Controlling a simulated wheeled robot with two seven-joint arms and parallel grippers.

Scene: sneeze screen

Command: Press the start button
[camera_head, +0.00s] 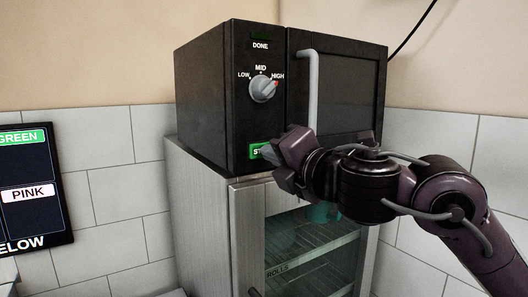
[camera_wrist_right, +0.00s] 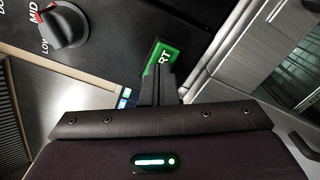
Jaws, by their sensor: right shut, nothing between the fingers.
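The green start button (camera_head: 256,150) is low on the front panel of the black microwave (camera_head: 203,97). In the head view my right gripper (camera_head: 276,163) covers its right part. The right wrist view shows the button (camera_wrist_right: 161,53) with the letters "RT" visible. There the shut, empty fingers of my right gripper (camera_wrist_right: 158,83) overlap the button's lower edge. I cannot tell whether they touch it. My left gripper is not in view.
The microwave's door handle (camera_head: 312,85) is close right of my right gripper. The microwave stands on a metal cabinet (camera_head: 245,225) with a glass door. A dark sign (camera_head: 32,170) hangs at left.

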